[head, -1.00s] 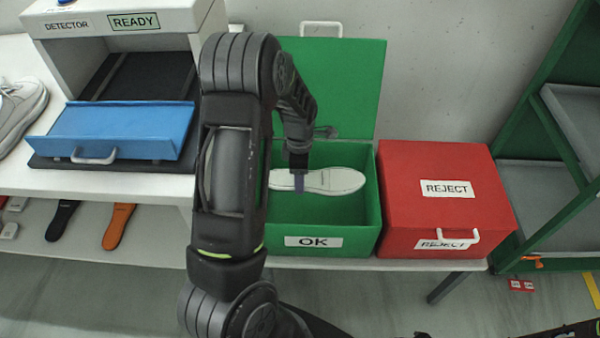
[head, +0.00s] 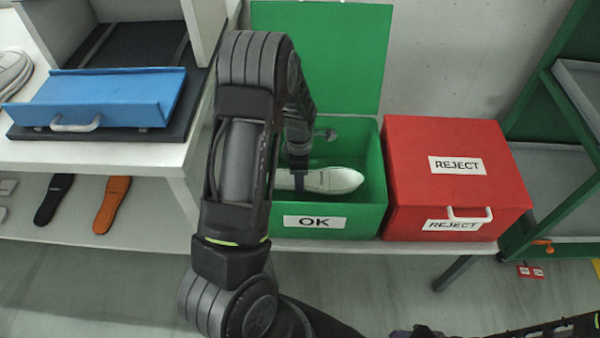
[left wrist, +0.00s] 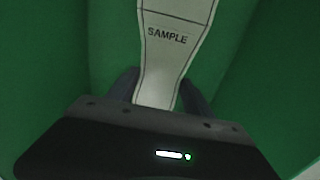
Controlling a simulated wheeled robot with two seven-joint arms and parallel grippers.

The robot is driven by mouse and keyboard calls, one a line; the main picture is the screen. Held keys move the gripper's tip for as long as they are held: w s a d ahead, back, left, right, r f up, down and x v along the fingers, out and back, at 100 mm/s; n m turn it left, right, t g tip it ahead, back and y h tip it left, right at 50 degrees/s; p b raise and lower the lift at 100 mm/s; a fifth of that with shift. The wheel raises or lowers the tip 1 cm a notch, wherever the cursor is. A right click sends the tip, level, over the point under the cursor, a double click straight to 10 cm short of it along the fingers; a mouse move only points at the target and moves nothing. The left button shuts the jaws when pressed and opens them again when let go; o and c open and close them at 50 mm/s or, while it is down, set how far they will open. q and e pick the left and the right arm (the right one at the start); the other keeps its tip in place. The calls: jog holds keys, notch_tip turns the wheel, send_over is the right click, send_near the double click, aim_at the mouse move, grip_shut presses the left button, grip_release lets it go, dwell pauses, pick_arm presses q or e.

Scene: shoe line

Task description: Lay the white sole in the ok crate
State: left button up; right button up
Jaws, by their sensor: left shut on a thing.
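The white sole (head: 335,180) is inside the open green ok crate (head: 362,214), low between its walls. My left gripper (head: 299,180) reaches down into the crate and is shut on the sole near its narrow part. In the left wrist view the sole (left wrist: 178,38) lies between the two fingers (left wrist: 158,92) and bears the word SAMPLE, with green crate surfaces around it. I cannot tell whether the sole touches the crate floor. My left arm hides the crate's left side and part of the sole. My right gripper is not in view.
The closed red reject crate (head: 410,170) stands right beside the ok crate. The ok crate's green lid (head: 345,50) stands open behind. A detector with a blue flap (head: 95,98) is at left. Dark and orange soles (head: 112,205) lie on the lower shelf. A green rack (head: 560,130) is at far right.

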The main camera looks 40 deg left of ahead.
pick_arm(q)
jog(key=shift+f+b, duration=1.3)
jog(key=shift+f, duration=0.95)
jog(key=o, duration=1.7)
jog(key=shift+r, duration=0.1)
notch_tip(320, 180, up, 8)
jog(key=shift+f+p, duration=0.15)
jog(key=shift+p, duration=0.6)
